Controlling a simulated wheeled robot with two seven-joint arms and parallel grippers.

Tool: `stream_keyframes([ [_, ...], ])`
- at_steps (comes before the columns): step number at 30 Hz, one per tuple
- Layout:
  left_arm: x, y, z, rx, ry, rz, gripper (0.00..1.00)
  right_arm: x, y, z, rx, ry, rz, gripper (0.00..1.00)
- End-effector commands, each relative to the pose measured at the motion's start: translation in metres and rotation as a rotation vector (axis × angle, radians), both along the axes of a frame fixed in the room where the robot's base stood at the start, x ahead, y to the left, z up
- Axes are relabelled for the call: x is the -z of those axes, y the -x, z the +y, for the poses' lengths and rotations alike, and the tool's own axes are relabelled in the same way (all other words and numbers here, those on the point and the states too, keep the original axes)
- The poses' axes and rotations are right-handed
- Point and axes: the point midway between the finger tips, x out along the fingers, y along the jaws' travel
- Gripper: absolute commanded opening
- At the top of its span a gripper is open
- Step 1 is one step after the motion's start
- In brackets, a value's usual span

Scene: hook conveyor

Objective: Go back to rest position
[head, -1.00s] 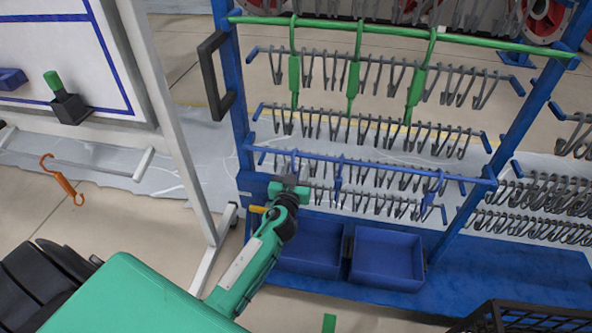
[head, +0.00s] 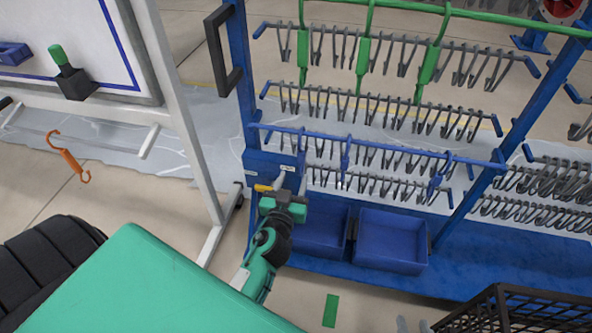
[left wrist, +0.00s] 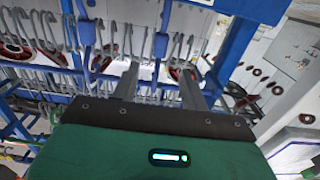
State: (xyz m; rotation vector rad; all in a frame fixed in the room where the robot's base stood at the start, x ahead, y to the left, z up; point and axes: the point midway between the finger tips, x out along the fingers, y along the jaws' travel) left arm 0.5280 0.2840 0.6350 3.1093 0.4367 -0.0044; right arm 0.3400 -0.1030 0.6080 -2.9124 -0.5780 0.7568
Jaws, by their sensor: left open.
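My left gripper (head: 290,186) is in front of the lower left part of the blue hook rack (head: 246,100). Its two grey fingers are apart with nothing between them. In the left wrist view the gripper (left wrist: 160,85) also shows spread, empty fingers, with rack hooks beyond them. In the head view it appears above the left blue bin (head: 322,245); whether it touches the rack is hard to tell. My right gripper is not recognisable in either view.
Rows of grey hooks hang on the rack, with a green rail (head: 480,15) above. A second blue bin (head: 390,240) stands right of the first. A black crate (head: 520,310) is at lower right. A white board frame (head: 180,110) and an orange S-hook (head: 72,165) are left.

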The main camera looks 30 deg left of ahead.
Motion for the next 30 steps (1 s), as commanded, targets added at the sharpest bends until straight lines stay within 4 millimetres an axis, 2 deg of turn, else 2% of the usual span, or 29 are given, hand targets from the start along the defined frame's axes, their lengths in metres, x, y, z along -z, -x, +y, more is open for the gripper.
stream_keyframes([
  [4, 0.000, 0.011, -0.003, -0.002, 0.000, 0.001, 0.45, 0.000, 0.000, 0.003, -0.002, -0.012, -0.019, 0.36],
  [13, 0.000, 0.015, -0.004, 0.001, -0.001, 0.002, 0.45, -0.001, -0.001, 0.003, -0.001, -0.016, -0.028, 0.36],
  [17, 0.002, 0.024, -0.012, 0.024, 0.006, 0.028, 0.45, -0.001, -0.001, 0.003, -0.001, -0.016, -0.028, 0.36],
  [23, 0.014, 0.060, -0.049, 0.138, 0.044, 0.148, 0.45, -0.001, -0.001, 0.003, -0.001, -0.015, -0.028, 0.36],
  [30, 0.027, 0.114, -0.111, 0.358, 0.096, 0.316, 0.45, -0.001, -0.001, 0.003, -0.001, -0.015, -0.028, 0.36],
])
